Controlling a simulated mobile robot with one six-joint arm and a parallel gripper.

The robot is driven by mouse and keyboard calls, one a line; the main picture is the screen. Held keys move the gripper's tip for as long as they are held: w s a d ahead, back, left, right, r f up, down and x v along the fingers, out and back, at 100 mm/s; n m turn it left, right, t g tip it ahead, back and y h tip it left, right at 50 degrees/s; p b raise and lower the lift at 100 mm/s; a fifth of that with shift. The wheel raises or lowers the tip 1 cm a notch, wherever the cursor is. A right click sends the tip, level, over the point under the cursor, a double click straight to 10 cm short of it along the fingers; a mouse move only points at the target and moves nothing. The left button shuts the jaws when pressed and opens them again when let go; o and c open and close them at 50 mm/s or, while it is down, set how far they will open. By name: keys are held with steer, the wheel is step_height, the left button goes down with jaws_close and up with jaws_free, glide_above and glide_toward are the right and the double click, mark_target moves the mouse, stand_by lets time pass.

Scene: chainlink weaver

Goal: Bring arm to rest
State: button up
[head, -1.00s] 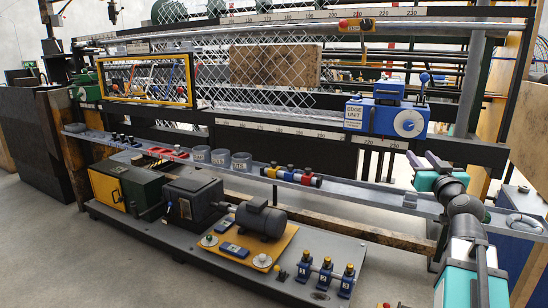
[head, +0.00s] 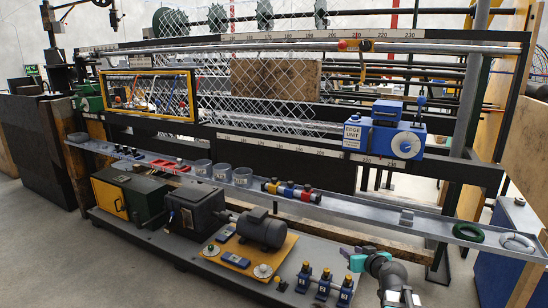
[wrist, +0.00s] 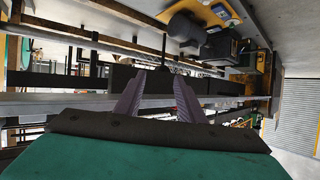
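My gripper (head: 353,250) is low at the bottom right of the head view, in front of the machine's lower deck and clear of the shelf. Its teal body and dark grey arm links show there. In the wrist view, my gripper's two ridged fingers (wrist: 158,92) stand apart with nothing between them, so it is open and empty. The wrist view looks sideways at the machine, with beams and the deck's motor beyond the fingers. No object touches the gripper in either view.
The long grey shelf (head: 345,207) carries a green ring (head: 468,232), a pale ring (head: 517,242), coloured cylinders and clear cups. The deck's blue units (head: 324,282) with yellow tops stand just left of my arm. The blue edge unit (head: 384,137) is above. Open floor lies at the bottom right.

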steer(key=s+a+f+g+p, duration=0.25)
steer(key=s+a+f, duration=0.25)
steer(key=s+f, duration=0.3)
steer(key=s+a+f+n+g+y+p, duration=0.1)
steer(key=s+a+f+g+p, duration=0.3)
steer(key=f, duration=0.6)
steer(key=s+a+f+g, duration=0.2)
steer(key=s+a+f, duration=0.4)
steer(key=s+f, duration=0.25)
steer(key=s+d+f+g+h+p, duration=0.15)
steer(key=s+f+g, duration=0.3)
steer(key=s, duration=0.75)
steer(key=s+a+f+g+p, duration=0.1)
steer(key=s+f+g+p, duration=0.15)
steer(key=s+f, duration=0.65)
steer(key=s+d+r+m+g+h, duration=0.2)
steer(key=s+d+r, duration=0.2)
steer(key=s, duration=0.3)
steer(key=shift+s+r+g+b, duration=0.3)
steer(key=shift+r+g+b, duration=0.05)
steer(key=shift+r+b, duration=0.1)
